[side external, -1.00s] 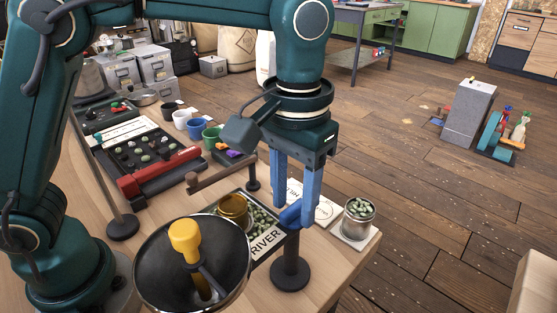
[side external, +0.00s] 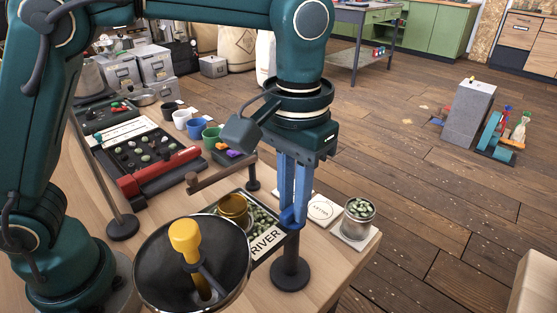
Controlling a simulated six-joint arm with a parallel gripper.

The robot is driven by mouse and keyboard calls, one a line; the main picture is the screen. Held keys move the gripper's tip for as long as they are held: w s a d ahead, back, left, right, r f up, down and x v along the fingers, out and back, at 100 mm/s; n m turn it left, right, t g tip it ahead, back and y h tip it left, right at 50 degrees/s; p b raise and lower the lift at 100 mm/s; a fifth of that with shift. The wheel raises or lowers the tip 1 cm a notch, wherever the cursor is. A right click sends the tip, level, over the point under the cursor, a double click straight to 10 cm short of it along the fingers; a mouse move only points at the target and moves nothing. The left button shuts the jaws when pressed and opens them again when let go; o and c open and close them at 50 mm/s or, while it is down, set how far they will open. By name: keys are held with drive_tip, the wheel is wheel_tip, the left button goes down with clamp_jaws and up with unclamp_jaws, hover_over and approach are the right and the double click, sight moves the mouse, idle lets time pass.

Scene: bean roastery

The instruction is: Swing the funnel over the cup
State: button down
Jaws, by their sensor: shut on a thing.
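A wide dark round bowl (side external: 150,262), which looks like the funnel, is in the left foreground with a yellow knob (side external: 185,238) at its middle. My gripper (side external: 293,215) is shut on a blue handle (side external: 289,218) at the top of a black post (side external: 290,268), to the right of the bowl. The fingers are also blue and hide part of the handle. Whether it joins the bowl I cannot tell. A brass cup (side external: 235,207) stands behind the bowl. Which cup is the task's is unclear; small black, white, blue (side external: 196,128) and green cups stand farther back.
A tray (side external: 266,243) marked RIVER holds green beans beside the brass cup. A tin (side external: 358,222) of beans stands near the right table edge. A bar (side external: 222,174) on a post crosses behind. A red-edged control panel (side external: 150,160) is at left.

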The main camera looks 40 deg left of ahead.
idle(0.9)
drive_tip(key=m, duration=0.4)
drive_tip(key=shift+m, duration=0.3)
drive_tip(key=m, duration=0.4)
drive_tip(key=shift+r, duration=0.1)
drive_tip(key=m, duration=0.5)
drive_tip(key=shift+m, duration=2.2)
drive_tip(key=c, duration=0.8)
unclamp_jaws()
drive_tip(key=shift+c, duration=0.2)
